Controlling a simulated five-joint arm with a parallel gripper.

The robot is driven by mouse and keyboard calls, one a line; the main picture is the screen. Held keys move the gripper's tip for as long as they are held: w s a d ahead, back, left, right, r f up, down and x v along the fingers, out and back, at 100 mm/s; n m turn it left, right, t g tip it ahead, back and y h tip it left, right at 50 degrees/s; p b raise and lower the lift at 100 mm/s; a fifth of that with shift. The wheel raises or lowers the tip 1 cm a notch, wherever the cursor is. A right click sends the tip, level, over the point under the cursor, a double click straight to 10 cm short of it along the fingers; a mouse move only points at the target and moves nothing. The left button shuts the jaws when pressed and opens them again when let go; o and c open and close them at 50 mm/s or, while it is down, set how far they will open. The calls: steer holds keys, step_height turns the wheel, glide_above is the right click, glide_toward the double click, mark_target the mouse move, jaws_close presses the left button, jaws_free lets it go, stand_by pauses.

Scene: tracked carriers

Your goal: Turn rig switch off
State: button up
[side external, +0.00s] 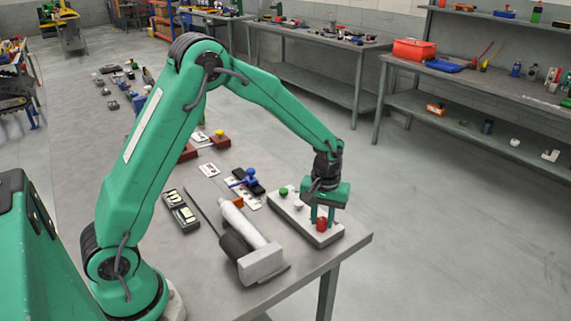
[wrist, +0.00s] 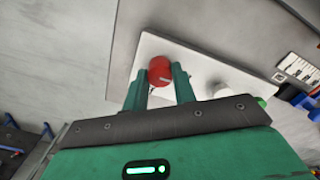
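A pale panel (side external: 306,226) lies at the near end of the bench with a red knob (side external: 321,225), a white knob (side external: 298,205) and a green knob (side external: 283,191). No label tells me which one is the rig switch. My gripper (side external: 322,216) points down over the red knob. In the wrist view, the red knob (wrist: 160,71) sits between the tips of my gripper (wrist: 160,76), with the fingers apart on either side. I cannot tell whether they touch it. The panel (wrist: 200,63) and white knob (wrist: 217,90) also show there; the white knob is partly hidden.
A white and dark cylindrical device (side external: 243,222) lies beside the panel, toward my base.

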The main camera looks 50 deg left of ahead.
steer(key=c, duration=0.4)
steer(key=shift+m, duration=0.5)
steer(key=m, duration=1.2)
steer(key=shift+m, duration=2.6)
